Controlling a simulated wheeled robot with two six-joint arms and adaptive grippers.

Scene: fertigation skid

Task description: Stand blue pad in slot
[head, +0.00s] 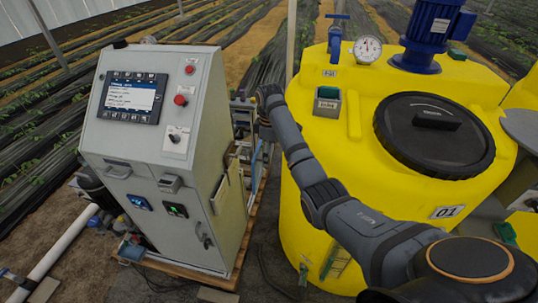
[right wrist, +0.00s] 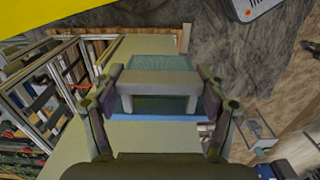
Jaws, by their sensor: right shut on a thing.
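In the right wrist view my right gripper (right wrist: 165,103) is shut on the grey handle of a pad (right wrist: 165,62). The pad has a teal ribbed face and a blue strip along its lower edge, and the handle hides part of it. In the head view my right arm reaches from the lower right to the gap between cabinet and tank. The gripper (head: 264,131) there is small and dark, and the pad cannot be made out. A small grey holder (head: 328,108) with something green in it sits on the yellow tank. I cannot tell which slot is meant. My left gripper is out of view.
A grey control cabinet (head: 150,150) with a screen stands left of the arm. The yellow tank (head: 340,190) with a black lid (head: 434,135) stands right. A grey tray-like part (head: 132,250) with teal on it is low by the cabinet. Pipes and frames crowd the gap.

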